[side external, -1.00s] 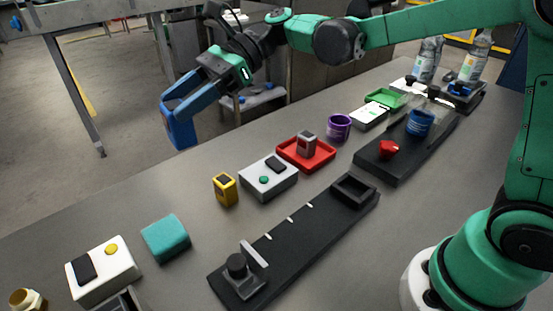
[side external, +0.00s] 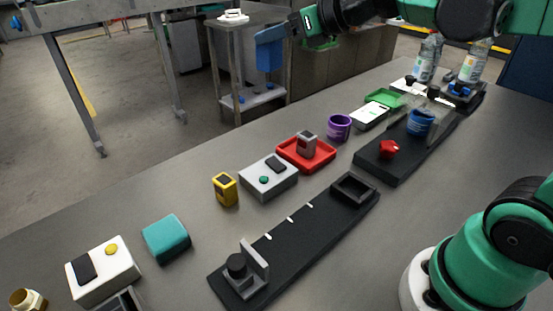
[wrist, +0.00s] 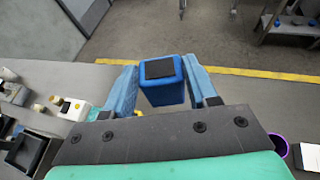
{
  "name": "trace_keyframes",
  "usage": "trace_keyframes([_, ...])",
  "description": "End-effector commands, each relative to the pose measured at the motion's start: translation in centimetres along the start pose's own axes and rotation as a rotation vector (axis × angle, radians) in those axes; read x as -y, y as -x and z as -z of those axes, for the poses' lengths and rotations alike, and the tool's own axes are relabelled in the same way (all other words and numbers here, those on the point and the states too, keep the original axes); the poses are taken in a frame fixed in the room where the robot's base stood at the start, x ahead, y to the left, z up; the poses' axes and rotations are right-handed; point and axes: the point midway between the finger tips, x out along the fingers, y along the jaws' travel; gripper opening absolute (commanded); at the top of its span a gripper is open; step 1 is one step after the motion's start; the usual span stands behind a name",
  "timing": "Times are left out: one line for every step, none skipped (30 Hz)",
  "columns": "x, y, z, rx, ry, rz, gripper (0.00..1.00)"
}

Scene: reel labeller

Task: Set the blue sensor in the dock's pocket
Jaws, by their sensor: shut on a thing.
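The blue sensor (wrist: 162,80) is a blue block with a dark panel on its top face. In the wrist view it sits between the two light-blue fingers of my gripper (wrist: 160,92), which is shut on it. In the side view the sensor (side external: 269,54) hangs high beyond the table's far edge, with my gripper (side external: 284,36) above it. A long black base (side external: 305,232) on the table has an empty square rimmed pocket (side external: 355,188) at its right end. It is likely the dock, but I cannot be sure. My gripper is far from it.
A yellow device (side external: 225,189), a grey box (side external: 268,178), a red tray (side external: 306,154) holding a grey device, and a purple cup (side external: 340,127) line the table. A teal block (side external: 166,238) and white box (side external: 103,270) stand left. Bottles (side external: 428,58) stand back right.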

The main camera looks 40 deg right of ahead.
Motion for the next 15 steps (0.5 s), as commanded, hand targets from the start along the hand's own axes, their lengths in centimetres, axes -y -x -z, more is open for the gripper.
trace_keyframes([-0.01, -0.02, -0.01, 0.000, 0.000, -0.001, 0.00])
trace_keyframes([-0.02, -0.02, -0.01, 0.000, 0.000, -0.001, 0.00])
trace_keyframes([-0.03, -0.03, -0.01, 0.000, 0.000, -0.002, 0.00])
trace_keyframes([-0.04, -0.03, -0.01, 0.000, 0.001, -0.002, 0.00])
trace_keyframes([-0.04, -0.04, -0.01, 0.000, 0.001, -0.003, 0.00])
trace_keyframes([-0.05, -0.04, -0.01, 0.000, 0.001, -0.003, 0.00])
trace_keyframes([-0.05, -0.04, -0.01, 0.000, 0.001, -0.003, 0.00])
trace_keyframes([-0.06, -0.05, -0.01, 0.000, 0.001, -0.003, 0.00])
trace_keyframes([-0.06, -0.05, -0.01, 0.000, 0.001, -0.004, 0.00])
trace_keyframes([-0.06, -0.05, -0.01, 0.000, 0.001, -0.004, 0.00])
trace_keyframes([-0.07, -0.05, -0.01, 0.000, 0.001, -0.004, 0.00])
trace_keyframes([-0.08, -0.06, -0.01, 0.000, 0.001, -0.005, 0.00])
trace_keyframes([-0.12, -0.10, -0.01, 0.000, 0.002, -0.007, 0.00])
trace_keyframes([-0.22, -0.18, -0.01, 0.000, 0.004, -0.014, 0.00])
trace_keyframes([-0.51, -0.40, -0.01, -0.001, 0.010, -0.032, 0.00])
